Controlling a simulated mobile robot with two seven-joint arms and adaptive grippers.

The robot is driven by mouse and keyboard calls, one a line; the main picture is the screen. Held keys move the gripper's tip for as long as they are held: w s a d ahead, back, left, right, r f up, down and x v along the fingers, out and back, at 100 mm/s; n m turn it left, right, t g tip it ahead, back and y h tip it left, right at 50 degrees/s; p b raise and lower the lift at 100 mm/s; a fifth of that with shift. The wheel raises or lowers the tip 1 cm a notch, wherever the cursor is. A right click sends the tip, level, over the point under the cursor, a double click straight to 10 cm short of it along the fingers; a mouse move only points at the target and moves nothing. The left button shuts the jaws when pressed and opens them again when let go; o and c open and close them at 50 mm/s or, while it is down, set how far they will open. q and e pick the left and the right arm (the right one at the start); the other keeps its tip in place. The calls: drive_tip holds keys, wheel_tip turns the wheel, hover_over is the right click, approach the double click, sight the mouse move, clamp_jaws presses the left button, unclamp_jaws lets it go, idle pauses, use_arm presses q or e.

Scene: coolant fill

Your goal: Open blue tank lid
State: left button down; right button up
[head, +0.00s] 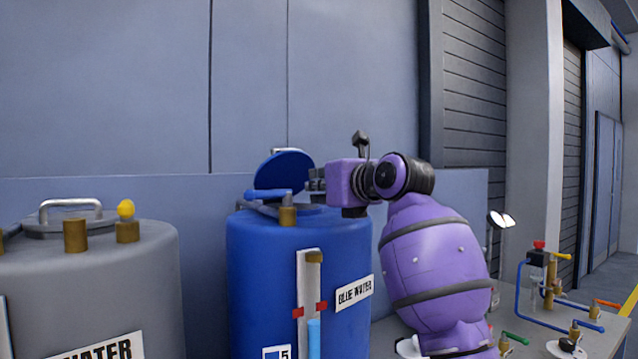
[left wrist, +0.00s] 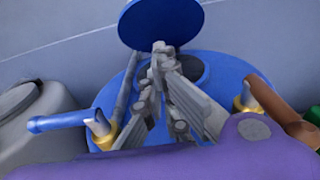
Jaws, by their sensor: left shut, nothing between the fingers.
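The blue tank (head: 260,250), labelled BLUE WATER, stands in the middle of the head view. Its round blue lid (head: 282,168) stands raised and tilted up at the back of the tank top. In the left wrist view the lid (left wrist: 160,22) is upright behind a dark round opening (left wrist: 188,72), which my fingers partly hide. My left gripper (head: 314,185) is over the tank top, just right of the lid. In the left wrist view its fingers (left wrist: 160,48) are shut and empty, in front of the lid. I cannot tell whether the fingertips touch it. My right gripper is not in view.
A grey water tank (head: 90,290) stands at the left. A blue valve handle (left wrist: 58,122) and brass fittings (left wrist: 245,97) stick up from the blue tank's top. A bench (head: 600,335) with pipes and valves is at the right. A wall is behind.

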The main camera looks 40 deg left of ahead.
use_arm(q)
approach(295, 176)
drive_tip(key=s+f, duration=0.1)
drive_tip(key=s+a+f, duration=0.1)
drive_tip(key=s+f+p, duration=0.1)
drive_tip(key=shift+s+a, duration=0.15)
drive_tip(key=shift+a, duration=0.2)
drive_tip(key=shift+w+a+r+p, duration=0.2)
drive_tip(key=shift+a+r, duration=0.3)
drive_tip(key=shift+r, duration=0.05)
drive_tip(key=shift+w+a+r+p, duration=0.15)
drive_tip(key=shift+a+r+p, duration=0.05)
drive_tip(key=shift+a+r, duration=0.5)
drive_tip(key=shift+a, duration=0.05)
drive_tip(key=shift+w, duration=0.1)
